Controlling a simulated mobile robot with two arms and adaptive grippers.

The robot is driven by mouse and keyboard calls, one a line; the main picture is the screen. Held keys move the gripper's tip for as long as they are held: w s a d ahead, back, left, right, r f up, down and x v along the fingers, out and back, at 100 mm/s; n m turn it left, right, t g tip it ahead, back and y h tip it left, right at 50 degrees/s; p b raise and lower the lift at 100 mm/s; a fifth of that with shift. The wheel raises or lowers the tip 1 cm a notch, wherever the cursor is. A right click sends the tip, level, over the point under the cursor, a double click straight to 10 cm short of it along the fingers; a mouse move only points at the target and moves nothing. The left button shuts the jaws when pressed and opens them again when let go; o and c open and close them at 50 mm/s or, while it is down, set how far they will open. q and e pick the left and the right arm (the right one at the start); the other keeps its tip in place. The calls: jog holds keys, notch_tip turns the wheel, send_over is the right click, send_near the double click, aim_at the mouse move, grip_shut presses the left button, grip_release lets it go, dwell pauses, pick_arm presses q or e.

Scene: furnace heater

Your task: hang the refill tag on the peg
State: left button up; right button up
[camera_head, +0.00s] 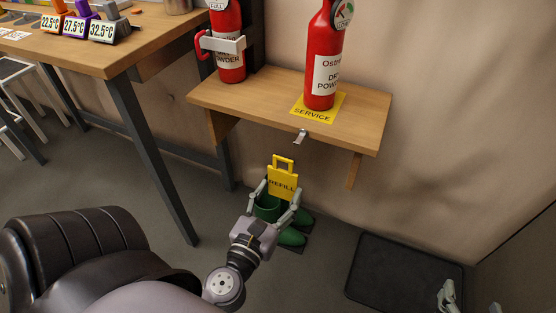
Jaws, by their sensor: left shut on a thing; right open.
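The yellow refill tag (283,183) is upright, with its loop handle at the top and REFILL printed on it. My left gripper (278,195) is shut on the tag, with one finger at each side. A small metal peg (300,136) sticks out from the front edge of the wooden shelf (233,100). In the picture the tag is just below the peg and apart from it; its loop is empty. My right gripper (471,301) is open at the lower right, partly cut off by the picture edge, with nothing seen between its fingers.
A red extinguisher (322,62) stands on a yellow SERVICE label (313,114) on the shelf; another (229,45) is in a white bracket. Green boots (291,238) stand below the shelf. A black tray (390,264) lies at right. A table leg (150,155) stands at left.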

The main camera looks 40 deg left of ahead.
aim_at(282, 189)
pick_arm(q)
jog(key=shift+p+x, duration=0.5)
jog(key=shift+x, duration=0.55)
jog(key=shift+p+x, duration=0.4)
jog(key=shift+x, duration=0.55)
jog(key=w, duration=0.1)
jog(key=w+f, duration=0.1)
jog(key=w, duration=0.1)
jog(key=w+a+f, duration=0.1)
jog(key=w, duration=0.1)
jog(key=shift+w+a+p, duration=0.1)
jog(key=shift+w+p, duration=0.1)
jog(key=shift+p, duration=0.15)
pick_arm(e)
jog(key=s+d+f+g+h, duration=0.2)
jog(key=s+f+g, duration=0.4)
jog(key=s, duration=0.3)
jog(key=shift+s+d+f+g, duration=0.2)
jog(key=shift+d+f+g, duration=0.2)
jog(key=shift+d+f, duration=0.4)
jog(key=shift+s+f, duration=0.1)
jog(key=shift+s, duration=0.1)
pick_arm(q)
jog(key=o, duration=1.1)
pick_arm(e)
jog(key=shift+d, duration=0.1)
